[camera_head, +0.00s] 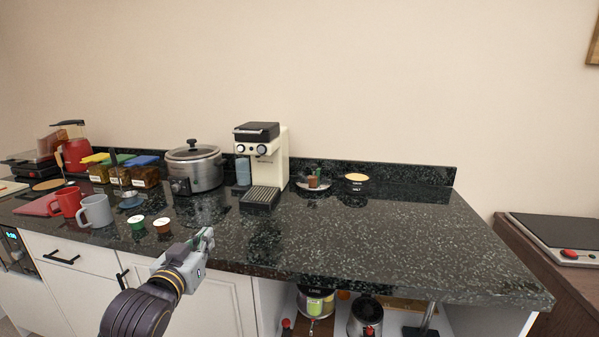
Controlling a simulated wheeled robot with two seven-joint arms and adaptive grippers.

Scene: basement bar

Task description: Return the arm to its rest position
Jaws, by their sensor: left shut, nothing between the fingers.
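My left arm (140,310) comes in from the bottom left. Its gripper (208,236) is shut and empty, in front of the dark counter's front edge. It points up and to the right, apart from the objects on the counter. My right gripper is out of view.
The speckled counter (380,230) has wide free room at its right. A cream coffee machine (272,165), a slow cooker (193,168), a grey mug (96,211), a red mug (67,201) and two small pods (162,226) stand on it. Open shelves below hold several items.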

